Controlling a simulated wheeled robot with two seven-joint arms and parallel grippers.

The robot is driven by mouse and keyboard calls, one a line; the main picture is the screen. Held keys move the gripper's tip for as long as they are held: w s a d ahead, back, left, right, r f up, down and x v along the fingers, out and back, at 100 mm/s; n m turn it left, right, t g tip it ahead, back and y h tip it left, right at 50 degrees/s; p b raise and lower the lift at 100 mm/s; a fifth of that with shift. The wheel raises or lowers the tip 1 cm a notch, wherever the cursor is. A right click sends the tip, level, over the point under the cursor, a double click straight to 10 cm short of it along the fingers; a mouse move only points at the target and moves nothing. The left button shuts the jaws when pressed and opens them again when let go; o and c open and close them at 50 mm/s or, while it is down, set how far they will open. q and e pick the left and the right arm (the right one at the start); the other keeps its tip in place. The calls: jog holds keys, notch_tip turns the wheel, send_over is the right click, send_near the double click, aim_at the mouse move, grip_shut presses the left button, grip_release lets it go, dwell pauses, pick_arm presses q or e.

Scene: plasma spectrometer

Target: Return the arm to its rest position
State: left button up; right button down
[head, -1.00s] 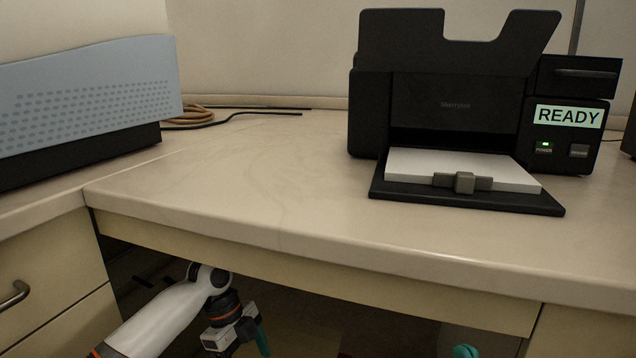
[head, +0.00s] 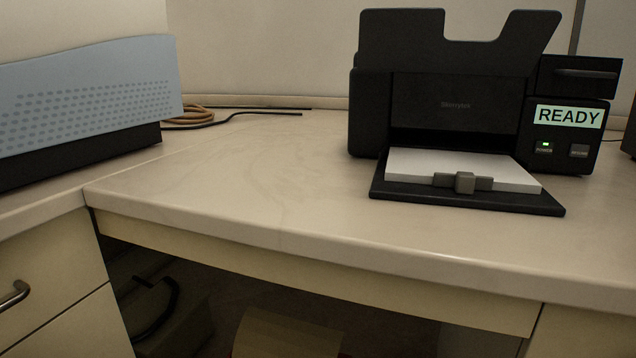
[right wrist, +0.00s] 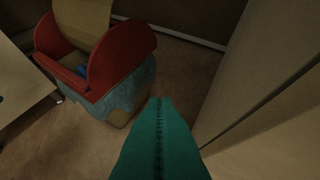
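Neither of my arms shows in the head view. In the right wrist view my right gripper (right wrist: 158,105) shows as two teal fingers pressed together along a dark seam, with nothing seen between them. It points over a brown floor, apart from the furniture around it. My left gripper is in no current view.
The worktop (head: 260,190) holds a black printer (head: 455,110) with a READY display and paper in its tray. A blue-grey device (head: 90,95) stands at left, cables (head: 215,117) behind it. The right wrist view shows a red-sided seat-like object (right wrist: 122,58) and pale panels (right wrist: 255,110).

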pick_arm(q)
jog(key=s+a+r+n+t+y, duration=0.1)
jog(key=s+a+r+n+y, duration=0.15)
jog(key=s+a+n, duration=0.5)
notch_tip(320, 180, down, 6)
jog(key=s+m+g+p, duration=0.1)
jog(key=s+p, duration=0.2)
jog(key=p, duration=2)
pick_arm(e)
jog(key=s+d+f+g+h, duration=0.25)
jog(key=s+f+g, duration=0.55)
jog(key=s+f, duration=0.4)
pick_arm(q)
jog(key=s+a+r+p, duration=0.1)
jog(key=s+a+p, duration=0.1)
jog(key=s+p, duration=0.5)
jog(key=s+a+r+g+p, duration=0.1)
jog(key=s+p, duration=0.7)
jog(key=p, duration=0.1)
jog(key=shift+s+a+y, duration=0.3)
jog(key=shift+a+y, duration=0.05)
pick_arm(e)
jog(key=s+d+r, duration=0.1)
jog(key=s+d, duration=0.1)
jog(key=s, duration=0.6)
jog(key=s+d+r+g, duration=0.1)
jog(key=s, duration=0.7)
jog(key=shift+d+y, duration=0.35)
